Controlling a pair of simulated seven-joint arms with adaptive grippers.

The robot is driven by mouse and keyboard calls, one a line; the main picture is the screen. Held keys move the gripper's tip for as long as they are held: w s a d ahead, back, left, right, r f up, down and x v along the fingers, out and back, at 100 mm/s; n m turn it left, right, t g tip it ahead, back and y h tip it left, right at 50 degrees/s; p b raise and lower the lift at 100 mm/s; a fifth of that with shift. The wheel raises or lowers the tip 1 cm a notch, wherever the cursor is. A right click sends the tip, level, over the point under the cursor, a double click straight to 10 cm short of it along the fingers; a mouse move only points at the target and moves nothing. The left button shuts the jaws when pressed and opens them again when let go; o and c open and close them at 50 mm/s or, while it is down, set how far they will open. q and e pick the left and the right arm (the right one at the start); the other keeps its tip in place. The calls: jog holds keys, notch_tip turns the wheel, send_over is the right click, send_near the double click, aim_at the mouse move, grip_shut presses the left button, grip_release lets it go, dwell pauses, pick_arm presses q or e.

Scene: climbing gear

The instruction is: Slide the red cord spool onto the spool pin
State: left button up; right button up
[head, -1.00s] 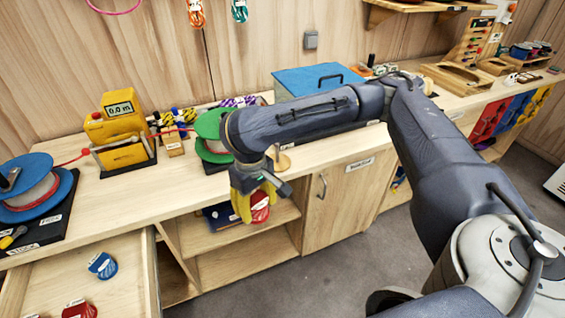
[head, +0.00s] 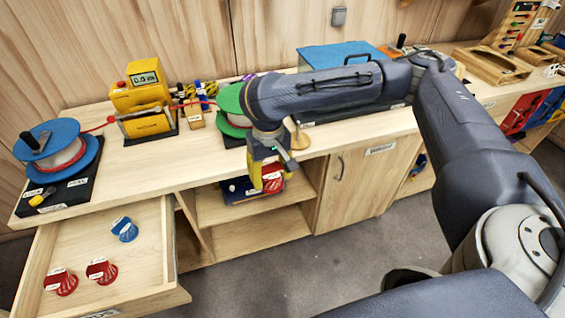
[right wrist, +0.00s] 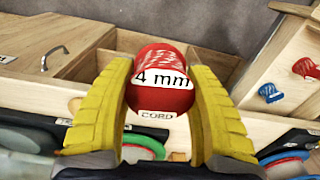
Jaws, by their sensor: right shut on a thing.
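The red cord spool (right wrist: 160,82), labelled "4 mm" on its end, sits between the yellow fingers of my right gripper (right wrist: 163,100) in the right wrist view. In the head view my right gripper (head: 268,178) points down just in front of the counter's front edge. The spool (head: 273,183) shows there as a red patch, partly hidden by the fingers. A pale wooden piece with an upright part (head: 297,136) stands at the counter edge just right of the gripper. It may be the spool pin; my arm partly hides it. My left gripper is out of view.
An open drawer (head: 150,235) at lower left holds two red spools (head: 101,270) and a blue one (head: 124,229). A green reel (head: 232,104), yellow meter (head: 142,98) and blue reel (head: 57,150) stand on the counter. A dark blue item (head: 238,190) lies on the shelf below.

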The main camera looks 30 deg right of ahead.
jog(key=shift+m, duration=0.3)
jog(key=w+d+r, duration=0.1)
jog(key=w+d, duration=0.5)
jog(key=w+d+r, duration=0.2)
jog(key=w+d, duration=0.5)
jog(key=w+d+r, duration=0.2)
jog(key=w+d, duration=0.4)
jog(key=d, duration=0.1)
jog(key=shift+w+r, duration=0.1)
jog(key=shift+w, duration=0.3)
jog(key=shift+s+d+n, duration=0.1)
jog(key=shift+n, duration=0.4)
jog(key=shift+f, duration=0.2)
jog(key=shift+f, duration=1.9)
jog(key=shift+f, duration=3.15)
